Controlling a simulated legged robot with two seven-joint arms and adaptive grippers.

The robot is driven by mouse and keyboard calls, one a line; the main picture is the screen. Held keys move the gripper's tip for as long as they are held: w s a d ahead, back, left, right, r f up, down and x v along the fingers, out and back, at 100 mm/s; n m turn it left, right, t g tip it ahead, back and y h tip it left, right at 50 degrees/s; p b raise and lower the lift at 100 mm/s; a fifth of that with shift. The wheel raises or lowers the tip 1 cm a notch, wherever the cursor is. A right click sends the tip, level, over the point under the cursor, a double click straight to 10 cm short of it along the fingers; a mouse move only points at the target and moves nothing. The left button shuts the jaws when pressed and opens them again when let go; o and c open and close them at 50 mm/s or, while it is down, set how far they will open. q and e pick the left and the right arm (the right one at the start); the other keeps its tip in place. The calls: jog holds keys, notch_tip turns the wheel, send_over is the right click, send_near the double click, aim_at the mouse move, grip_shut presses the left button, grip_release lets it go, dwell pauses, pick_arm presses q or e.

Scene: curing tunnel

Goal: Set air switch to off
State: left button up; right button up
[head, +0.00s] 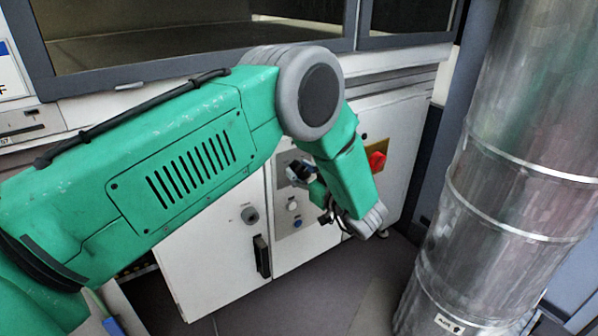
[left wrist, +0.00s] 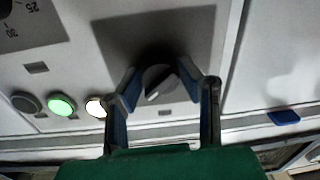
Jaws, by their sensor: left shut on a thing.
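A dark round rotary switch (left wrist: 158,82) with a pale pointer mark sits on the light panel in the left wrist view. I take it for the air switch, but no label on it can be read. My left gripper (left wrist: 161,92) has one blue-padded finger on each side of the switch and is shut on it. In the head view my left gripper (head: 312,187) is at the grey control panel, partly hidden by my own green arm. The switch cannot be made out clearly there. The pointer slants in the wrist view. My right gripper is not in view.
A lit green button (left wrist: 61,105), a lit pale button (left wrist: 96,106) and a dark button (left wrist: 26,103) lie left of the switch. A red switch on a yellow plate (head: 377,157) is right of my forearm. A large metal duct (head: 520,130) stands at the right.

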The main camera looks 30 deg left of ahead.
pick_arm(q)
jog(key=shift+s+n, duration=0.1)
jog(key=shift+n, duration=0.3)
jog(key=n+p, duration=0.1)
jog(key=n, duration=0.2)
jog(key=shift+n+p, duration=0.4)
jog(key=n+p, duration=0.1)
jog(key=n, duration=0.4)
jog(key=shift+s+h, duration=0.1)
jog(key=shift+h, duration=0.2)
jog(key=n+p, duration=0.1)
jog(key=n, duration=0.4)
jog(key=shift+f+t, duration=0.1)
jog(key=shift+t, duration=0.2)
jog(key=shift+n+h+p, duration=0.3)
jog(key=shift+n+p, duration=0.2)
jog(key=shift+n, duration=1.8)
jog(key=shift+s, duration=0.1)
jog(key=o, duration=0.9)
jog(key=shift+o, duration=1.2)
